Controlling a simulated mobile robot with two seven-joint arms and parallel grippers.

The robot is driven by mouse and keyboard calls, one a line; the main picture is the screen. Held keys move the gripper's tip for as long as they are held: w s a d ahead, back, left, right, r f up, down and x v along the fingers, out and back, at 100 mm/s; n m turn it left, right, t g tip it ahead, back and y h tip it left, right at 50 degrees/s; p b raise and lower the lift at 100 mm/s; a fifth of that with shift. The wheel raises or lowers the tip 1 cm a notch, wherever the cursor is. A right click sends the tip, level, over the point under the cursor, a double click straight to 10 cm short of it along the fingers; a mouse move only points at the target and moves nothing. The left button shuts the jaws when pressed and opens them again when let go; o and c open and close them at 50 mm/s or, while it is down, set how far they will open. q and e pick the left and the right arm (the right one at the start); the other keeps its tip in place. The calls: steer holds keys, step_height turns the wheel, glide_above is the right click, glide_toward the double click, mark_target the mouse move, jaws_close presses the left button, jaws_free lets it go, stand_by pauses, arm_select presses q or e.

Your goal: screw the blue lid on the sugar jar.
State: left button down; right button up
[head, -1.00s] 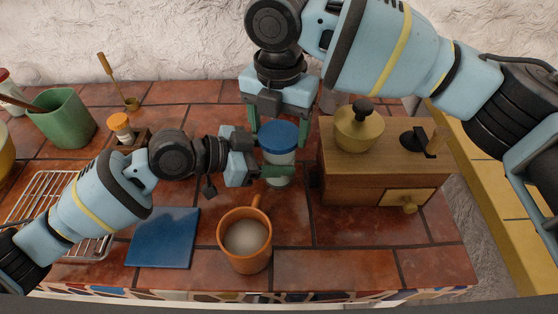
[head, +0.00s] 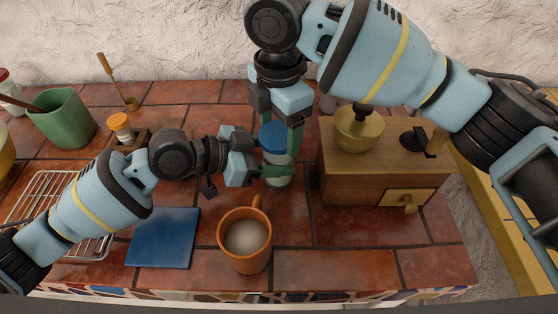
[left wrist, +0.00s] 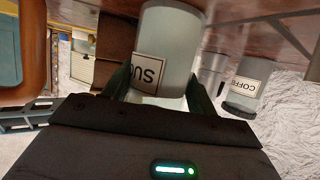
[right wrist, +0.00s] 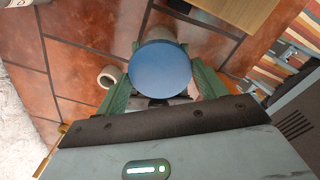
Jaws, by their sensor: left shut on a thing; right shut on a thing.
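The sugar jar (head: 279,159) is pale, stands upright on the counter, and shows part of its label in the left wrist view (left wrist: 166,45). My left gripper (head: 272,172) is shut on the jar's body from the left. The blue lid (head: 272,138) is on top of the jar; it fills the middle of the right wrist view (right wrist: 160,68). My right gripper (head: 279,133) points down from above and is shut on the lid, one finger on each side. How far the lid is threaded cannot be told.
A wooden coffee grinder (head: 345,186) stands close on the right of the jar. An orange mug (head: 245,258) with pale contents stands in front. A blue board (head: 163,238) and a wire rack (head: 42,188) lie at the left. A green pot (head: 63,122) is farther back.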

steer(key=o, duration=1.1)
steer(key=shift+r, duration=0.1)
steer(key=shift+r, duration=2.15)
steer(key=shift+r+n, duration=1.2)
steer(key=shift+r, duration=0.55)
steer(key=shift+c, duration=0.5)
steer(key=shift+f, duration=0.15)
